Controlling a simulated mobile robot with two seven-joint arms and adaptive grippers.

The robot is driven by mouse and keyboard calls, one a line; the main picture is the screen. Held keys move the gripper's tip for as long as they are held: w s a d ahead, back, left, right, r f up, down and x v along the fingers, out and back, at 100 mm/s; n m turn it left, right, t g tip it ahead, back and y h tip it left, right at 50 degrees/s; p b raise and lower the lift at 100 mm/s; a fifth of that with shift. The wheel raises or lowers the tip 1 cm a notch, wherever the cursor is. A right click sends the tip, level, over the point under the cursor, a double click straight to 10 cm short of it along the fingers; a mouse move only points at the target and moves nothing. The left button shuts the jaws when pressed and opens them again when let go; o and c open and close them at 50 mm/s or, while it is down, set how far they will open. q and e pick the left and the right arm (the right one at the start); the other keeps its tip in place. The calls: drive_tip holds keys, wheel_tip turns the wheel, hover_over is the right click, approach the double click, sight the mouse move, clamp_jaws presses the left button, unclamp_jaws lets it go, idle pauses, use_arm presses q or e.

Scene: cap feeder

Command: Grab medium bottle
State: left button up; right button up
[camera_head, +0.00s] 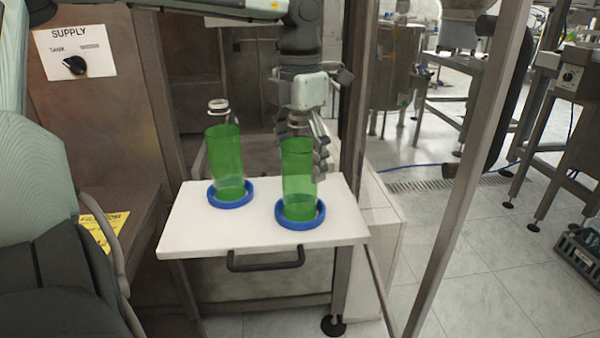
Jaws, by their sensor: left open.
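Two green see-through cylinders stand upright, the left one (226,165) and the right one (298,180), each in a blue ring, the left ring (231,203) and the right ring (300,222). Something clear also shows at the top of the right cylinder, partly hidden by my gripper. Which one is the medium bottle I cannot tell. My left gripper (303,160) hangs down from above, open, its fingers at and partly behind the right cylinder. Contact is unclear. My right gripper is not in view.
The rings sit on a white board (190,235) with a black front handle (266,260). A slanted metal post (470,170) rises right of the board.

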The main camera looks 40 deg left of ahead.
use_arm(q)
drive_tip(key=shift+f, duration=0.1)
drive_tip(key=shift+c, duration=0.5)
drive_tip(key=c, duration=1.7)
drive_tip(key=shift+o, duration=0.2)
